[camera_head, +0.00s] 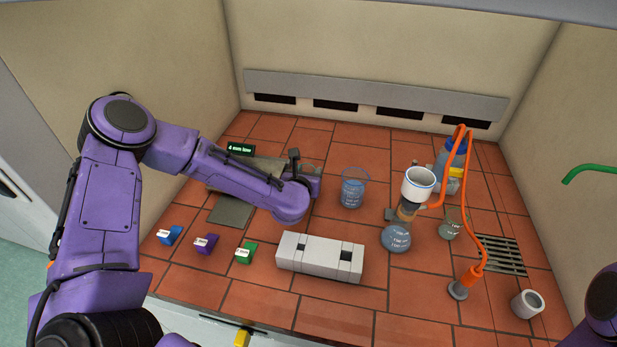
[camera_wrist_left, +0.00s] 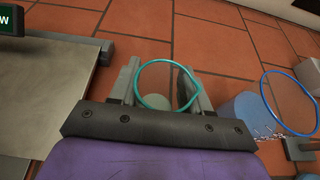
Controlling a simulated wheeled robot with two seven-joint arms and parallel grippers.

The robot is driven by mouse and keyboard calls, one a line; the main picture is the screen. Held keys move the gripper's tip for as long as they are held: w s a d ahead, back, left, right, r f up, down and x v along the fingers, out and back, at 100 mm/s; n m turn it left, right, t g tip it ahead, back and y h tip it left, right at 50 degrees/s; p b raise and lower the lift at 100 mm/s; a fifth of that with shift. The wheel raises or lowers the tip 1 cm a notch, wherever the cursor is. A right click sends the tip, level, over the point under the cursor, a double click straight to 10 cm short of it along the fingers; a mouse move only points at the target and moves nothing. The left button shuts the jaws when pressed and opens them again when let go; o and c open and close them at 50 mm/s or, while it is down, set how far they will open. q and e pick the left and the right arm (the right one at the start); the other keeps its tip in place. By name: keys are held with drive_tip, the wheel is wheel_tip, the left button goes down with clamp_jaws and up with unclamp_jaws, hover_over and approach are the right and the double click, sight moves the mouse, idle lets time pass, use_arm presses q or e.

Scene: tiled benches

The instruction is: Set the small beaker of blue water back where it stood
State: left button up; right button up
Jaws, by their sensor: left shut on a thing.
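My left gripper (camera_head: 306,172) is shut on a small clear beaker with a teal rim; in the left wrist view the beaker (camera_wrist_left: 156,101) stands between the two fingers (camera_wrist_left: 161,88). The colour of its contents is hard to tell there. In the head view my gripper mostly hides it. A larger beaker of blue water (camera_head: 352,190) with a blue rim stands on the tiles just right of the gripper; it also shows at the right in the left wrist view (camera_wrist_left: 240,115). My right gripper is out of view.
A grey plate (camera_head: 230,211) and a sign (camera_head: 240,149) lie left. A white block (camera_head: 318,258) and coloured tags (camera_head: 207,243) sit in front. A blue flask (camera_head: 395,238), funnel (camera_head: 418,186), small beaker (camera_head: 451,228), orange tube (camera_head: 474,235) and white cup (camera_head: 527,304) stand right.

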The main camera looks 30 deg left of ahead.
use_arm(q)
drive_tip(key=f, duration=0.2)
drive_tip(key=w+f, duration=0.1)
drive_tip(key=f, duration=0.1)
drive_tip(key=shift+a, duration=0.2)
drive_tip(key=shift+f, duration=0.2)
drive_tip(key=o, duration=1.3)
